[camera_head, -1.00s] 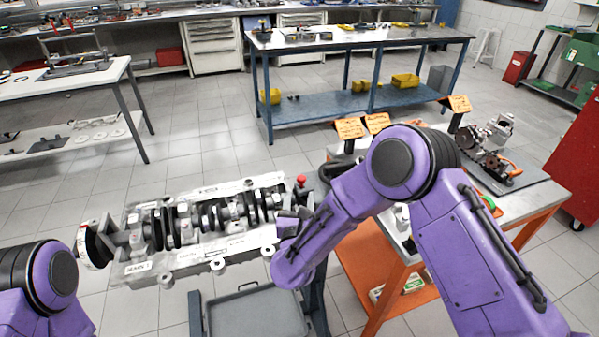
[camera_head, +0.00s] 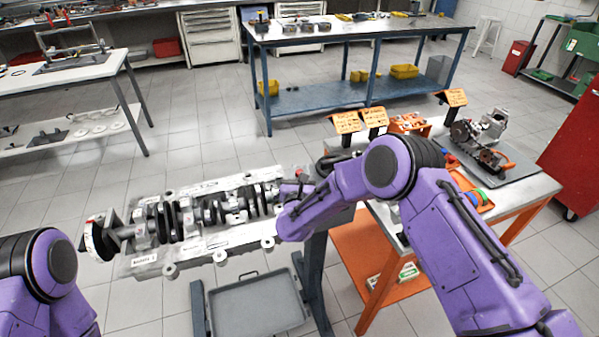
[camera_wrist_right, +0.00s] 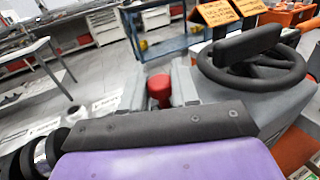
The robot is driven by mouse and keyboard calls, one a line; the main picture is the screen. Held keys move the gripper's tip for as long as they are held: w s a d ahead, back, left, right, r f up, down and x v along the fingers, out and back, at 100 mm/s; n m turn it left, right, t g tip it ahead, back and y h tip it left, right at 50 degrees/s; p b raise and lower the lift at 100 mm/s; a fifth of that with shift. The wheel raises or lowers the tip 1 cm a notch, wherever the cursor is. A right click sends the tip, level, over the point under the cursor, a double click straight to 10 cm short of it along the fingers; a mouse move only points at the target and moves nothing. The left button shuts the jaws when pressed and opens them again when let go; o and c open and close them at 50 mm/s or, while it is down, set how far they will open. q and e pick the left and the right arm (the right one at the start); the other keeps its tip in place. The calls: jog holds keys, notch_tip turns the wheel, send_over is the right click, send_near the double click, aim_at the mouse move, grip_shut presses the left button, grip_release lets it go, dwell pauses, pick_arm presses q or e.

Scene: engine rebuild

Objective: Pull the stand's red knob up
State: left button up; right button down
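The stand's red knob (camera_head: 302,173) shows at the right end of the engine block, just past my right gripper (camera_head: 293,188). In the right wrist view the red knob (camera_wrist_right: 158,87) stands upright between the two grey fingers of my right gripper (camera_wrist_right: 160,92). The fingers are apart, one on each side of the knob, with little room; contact cannot be made out. The stand's grey leg (camera_head: 314,265) shows below the block. Only a purple link of my left arm shows at the lower left; my left gripper is out of view.
The engine block with its crankshaft (camera_head: 190,222) lies left of my right gripper. A dark handwheel (camera_wrist_right: 252,62) stands close to the right of the knob. A grey tray (camera_head: 256,304) is below. An orange-framed bench (camera_head: 528,196) with parts is at right.

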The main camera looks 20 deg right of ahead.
aim_at(299, 171)
jog(key=shift+r, duration=1.3)
jog(key=shift+w+r, duration=0.15)
jog(key=c, duration=0.9)
grip_release()
jog(key=shift+c, duration=0.2)
jog(key=shift+r, duration=0.1)
jog(key=shift+s, duration=0.2)
jog(key=shift+s+a+f, duration=0.15)
jog(key=shift+s+f, duration=0.05)
jog(key=b+v, duration=0.3)
jog(key=v, duration=0.7)
